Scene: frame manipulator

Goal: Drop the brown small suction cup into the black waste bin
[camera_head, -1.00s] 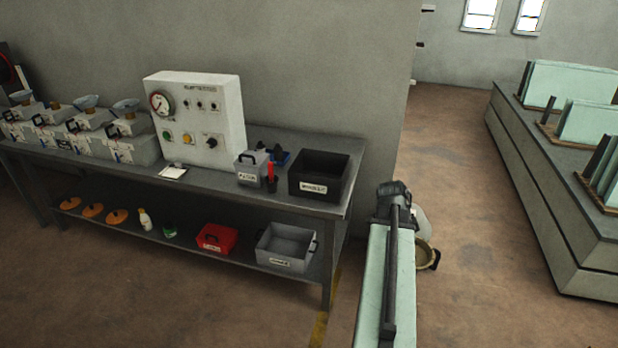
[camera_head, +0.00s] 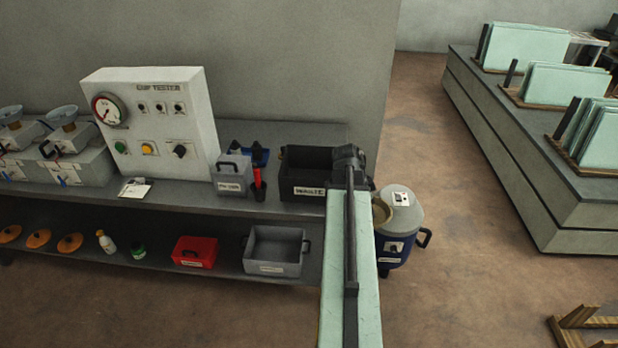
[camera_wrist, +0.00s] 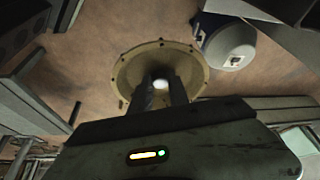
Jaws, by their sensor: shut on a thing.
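My gripper (camera_wrist: 162,92) is shut on the brown suction cup (camera_wrist: 128,70), a wide round disc with a pale centre in the wrist view. The cup's edge (camera_head: 381,211) shows just right of my arm in the head view; my fingers are hidden there. The black waste bin (camera_head: 303,190), an open box with a white label, stands at the right end of the bench top. My arm covers its right side. The held cup appears to the right of the bin in the head view, apart from it.
A blue and grey canister (camera_head: 398,225) stands on the floor right of the bench. A grey caddy (camera_head: 230,177) sits left of the bin. The lower shelf holds a red box (camera_head: 195,252) and a grey box (camera_head: 275,250). A counter with pale panels (camera_head: 525,44) is at right.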

